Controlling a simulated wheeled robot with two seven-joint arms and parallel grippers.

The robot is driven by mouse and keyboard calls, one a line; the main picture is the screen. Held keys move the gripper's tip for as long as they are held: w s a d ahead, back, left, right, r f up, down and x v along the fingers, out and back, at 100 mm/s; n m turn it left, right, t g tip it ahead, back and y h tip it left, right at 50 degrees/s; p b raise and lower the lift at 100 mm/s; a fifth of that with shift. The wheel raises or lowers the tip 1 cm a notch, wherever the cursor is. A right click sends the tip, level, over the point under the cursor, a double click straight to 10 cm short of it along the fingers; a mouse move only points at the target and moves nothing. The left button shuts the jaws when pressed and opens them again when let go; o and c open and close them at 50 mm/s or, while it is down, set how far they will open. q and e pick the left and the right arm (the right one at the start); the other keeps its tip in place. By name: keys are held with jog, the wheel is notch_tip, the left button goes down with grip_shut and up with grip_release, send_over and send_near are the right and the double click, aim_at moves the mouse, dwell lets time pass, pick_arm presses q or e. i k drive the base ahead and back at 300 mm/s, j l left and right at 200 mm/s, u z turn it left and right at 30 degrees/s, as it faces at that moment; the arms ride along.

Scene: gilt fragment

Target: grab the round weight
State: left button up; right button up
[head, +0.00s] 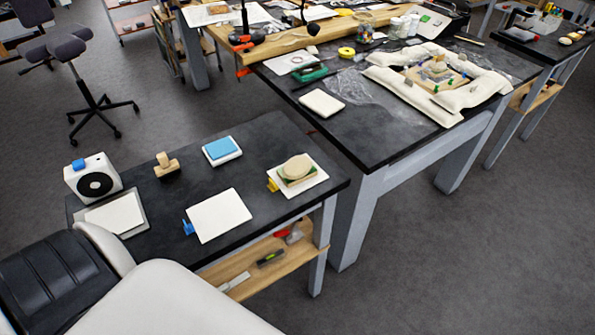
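A round, flat, beige disc (297,166) lies on a small block on a white pad at the right end of the near black table. It looks like a round weight. Another roundish pale piece (438,68) sits on a wooden board among pale sandbags on the larger table; it is too small to tell what it is. Neither of my grippers is in view.
The near table (262,140) also holds a white box with a black round front (93,178), a wooden stamp-like block (166,165), a blue-topped pad (222,150) and a white sheet (217,215). A larger cluttered table (385,140) stands behind right. Floor is clear at right.

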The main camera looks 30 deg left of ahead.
aim_at(299, 166)
jog(key=u, duration=1.05)
jog(key=j+z, duration=0.3)
jog(key=j, duration=0.2)
